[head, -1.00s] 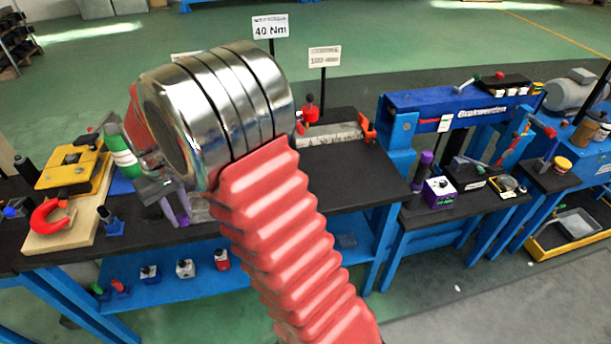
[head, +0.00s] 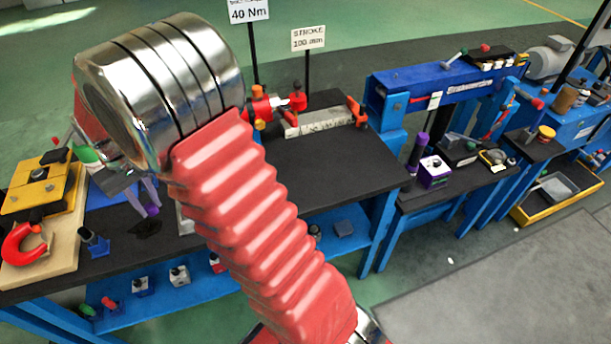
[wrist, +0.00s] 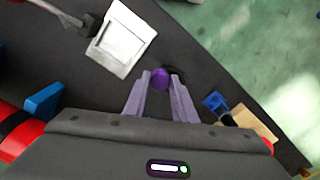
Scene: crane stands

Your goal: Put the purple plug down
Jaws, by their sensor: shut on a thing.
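The purple plug (wrist: 160,78) is between the two grey-purple fingertips of my gripper (wrist: 160,92) in the wrist view. My gripper (head: 147,200) is shut on it. In the head view the plug (head: 152,211) shows as a small purple end just below the fingers, over the black bench top (head: 300,180). A dark patch, perhaps a shadow, lies on the bench below and left of it. I cannot tell whether the plug touches the bench.
A white square block (wrist: 122,38) lies near the gripper. A small blue holder (head: 93,241) and a wooden board (head: 50,240) with a red horseshoe-shaped piece stand to the left. A purple box (head: 434,172) sits on the right bench.

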